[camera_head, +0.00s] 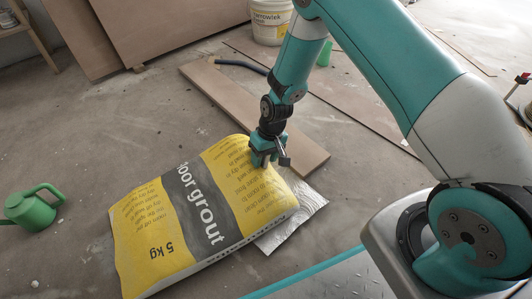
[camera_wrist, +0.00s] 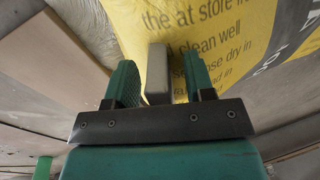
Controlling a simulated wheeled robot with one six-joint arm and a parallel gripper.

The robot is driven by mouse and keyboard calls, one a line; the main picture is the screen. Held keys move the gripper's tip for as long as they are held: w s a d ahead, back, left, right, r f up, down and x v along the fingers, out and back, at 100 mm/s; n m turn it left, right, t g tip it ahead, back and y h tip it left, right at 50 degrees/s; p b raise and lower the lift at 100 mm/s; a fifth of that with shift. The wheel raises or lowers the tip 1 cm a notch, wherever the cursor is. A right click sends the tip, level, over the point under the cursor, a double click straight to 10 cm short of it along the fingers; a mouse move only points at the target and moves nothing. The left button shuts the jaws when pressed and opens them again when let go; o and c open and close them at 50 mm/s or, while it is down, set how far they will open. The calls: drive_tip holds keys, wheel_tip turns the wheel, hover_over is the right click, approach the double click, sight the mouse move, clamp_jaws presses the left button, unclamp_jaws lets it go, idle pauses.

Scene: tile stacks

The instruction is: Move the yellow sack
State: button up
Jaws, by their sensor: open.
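The yellow sack (camera_head: 205,215) lies flat on the floor, with a dark grey band marked "floor grout" and "5 kg". My gripper (camera_head: 268,160) is at the sack's upper right edge, and its tips overlap the sack there. In the wrist view the sack (camera_wrist: 215,40) fills the top middle and right, beyond my open gripper (camera_wrist: 160,78). A small grey block shows between the two green fingers; I cannot tell whether it is part of the sack. I cannot tell whether the fingers touch the sack.
A silvery sheet (camera_head: 292,222) lies by the sack's right edge. A brown board (camera_head: 225,98) lies behind it. A green watering can (camera_head: 32,208) stands at the left and a white bucket (camera_head: 270,22) at the back. Open floor lies between can and board.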

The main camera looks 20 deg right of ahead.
drive_tip(key=shift+f, duration=0.1)
clamp_jaws()
idle(1.5)
